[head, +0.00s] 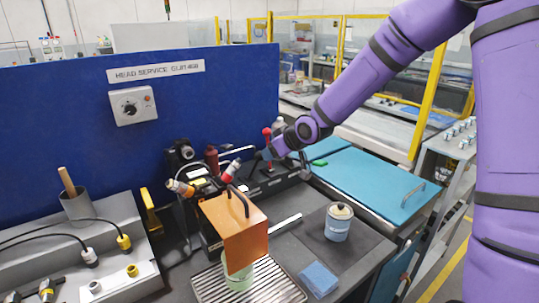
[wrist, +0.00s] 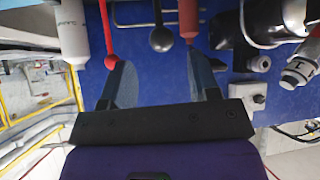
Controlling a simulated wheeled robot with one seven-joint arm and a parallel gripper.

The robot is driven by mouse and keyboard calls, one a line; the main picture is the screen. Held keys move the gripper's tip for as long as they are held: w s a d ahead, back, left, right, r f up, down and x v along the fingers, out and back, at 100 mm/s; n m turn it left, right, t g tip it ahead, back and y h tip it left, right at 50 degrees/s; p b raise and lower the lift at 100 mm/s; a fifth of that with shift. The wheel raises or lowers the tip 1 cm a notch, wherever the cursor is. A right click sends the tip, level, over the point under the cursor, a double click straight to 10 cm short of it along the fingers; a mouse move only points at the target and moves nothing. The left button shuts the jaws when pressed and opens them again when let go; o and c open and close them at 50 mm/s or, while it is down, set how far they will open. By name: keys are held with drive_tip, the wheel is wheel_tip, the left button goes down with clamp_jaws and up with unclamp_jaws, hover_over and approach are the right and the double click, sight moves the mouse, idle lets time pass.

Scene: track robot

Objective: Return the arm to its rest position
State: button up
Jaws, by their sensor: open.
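My purple arm (head: 390,48) comes in from the upper right of the head view and reaches down over the back of the bench. My gripper (head: 266,152) is at its end, beside the red-knobbed lever (head: 267,133), and is partly hard to make out there. In the wrist view my gripper (wrist: 158,82) has its two dark fingers spread apart with nothing held between them. The red ball lever (wrist: 110,61) is by one finger, and a black ball lever (wrist: 161,40) shows between the fingers. I cannot tell whether a finger touches them.
An orange-brown box cover (head: 233,225) with a handle stands over a green cup (head: 238,277) on a slatted drip tray (head: 205,287). A lidded tin (head: 338,222) and blue cloth (head: 319,278) lie right. A blue panel (head: 60,110) rises behind. A teal lid (head: 365,180) is at right.

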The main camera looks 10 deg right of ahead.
drive_tip(key=shift+s+d+r, duration=0.15)
drive_tip(key=shift+s+r, duration=0.15)
drive_tip(key=shift+r, duration=0.05)
drive_tip(key=s+d+r+m+g+h, duration=0.1)
drive_tip(key=s+d+r+h, duration=0.1)
drive_tip(key=s+d+r, duration=0.3)
drive_tip(key=s+d+r+m+h, duration=0.15)
drive_tip(key=s+r, duration=0.25)
drive_tip(key=s, duration=0.4)
drive_tip(key=s+d+r+m+g+h, duration=0.1)
drive_tip(key=s+d+r+h, duration=0.25)
drive_tip(key=s, duration=0.25)
drive_tip(key=s+d+r+m+y, duration=0.1)
drive_tip(key=s+r, duration=0.1)
drive_tip(key=s, duration=0.8)
drive_tip(key=s+d+r+m+g+y, duration=0.1)
drive_tip(key=s+r+m, duration=0.1)
drive_tip(key=s, duration=0.7)
drive_tip(key=shift+s, duration=0.4)
